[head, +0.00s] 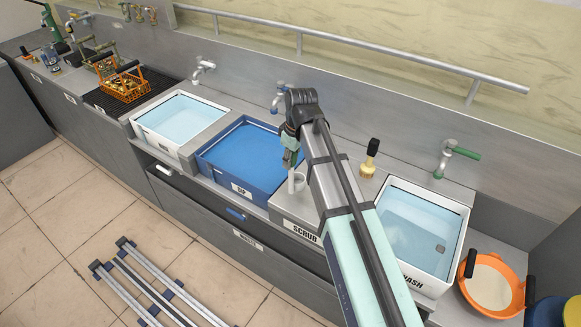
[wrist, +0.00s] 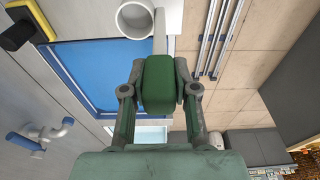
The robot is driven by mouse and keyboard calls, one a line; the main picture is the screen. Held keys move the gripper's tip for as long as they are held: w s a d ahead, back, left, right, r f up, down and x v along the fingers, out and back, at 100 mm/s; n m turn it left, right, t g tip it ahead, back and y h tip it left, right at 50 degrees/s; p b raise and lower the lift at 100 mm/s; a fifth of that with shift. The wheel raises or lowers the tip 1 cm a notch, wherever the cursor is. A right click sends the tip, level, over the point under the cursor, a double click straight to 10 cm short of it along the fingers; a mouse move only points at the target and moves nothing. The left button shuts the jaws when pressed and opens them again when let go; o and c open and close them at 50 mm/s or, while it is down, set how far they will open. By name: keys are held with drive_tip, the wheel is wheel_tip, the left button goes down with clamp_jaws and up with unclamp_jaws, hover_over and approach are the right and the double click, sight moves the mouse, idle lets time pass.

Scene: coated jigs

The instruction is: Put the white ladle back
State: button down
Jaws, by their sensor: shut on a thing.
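The white ladle (head: 297,181) has a round white cup, and it hangs below my gripper (head: 291,150). In the head view it appears at the right edge of the blue basin, by the SCRUB ledge. In the wrist view its cup (wrist: 135,18) shows at the top, open side visible and seemingly empty. My gripper (wrist: 158,75) is shut on a green block that appears to be the ladle's grip. A short white stem shows between this block and the cup. My arm hides part of the ledge; the cup's height above the surface is unclear.
The blue basin (head: 215,155) lies left of the ladle, with a white water basin (head: 146,128) beyond. A yellow brush (head: 370,158) stands on the ledge (head: 290,206). The WASH basin (head: 462,215) is right. Taps line the back wall. An orange bowl (head: 466,272) stands far right.

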drive_tip(key=shift+f+p, duration=0.75)
drive_tip(key=shift+f, duration=1.35)
drive_tip(key=c, duration=0.9)
unclamp_jaws()
drive_tip(key=shift+f+b, duration=0.25)
drive_tip(key=shift+b, duration=0.1)
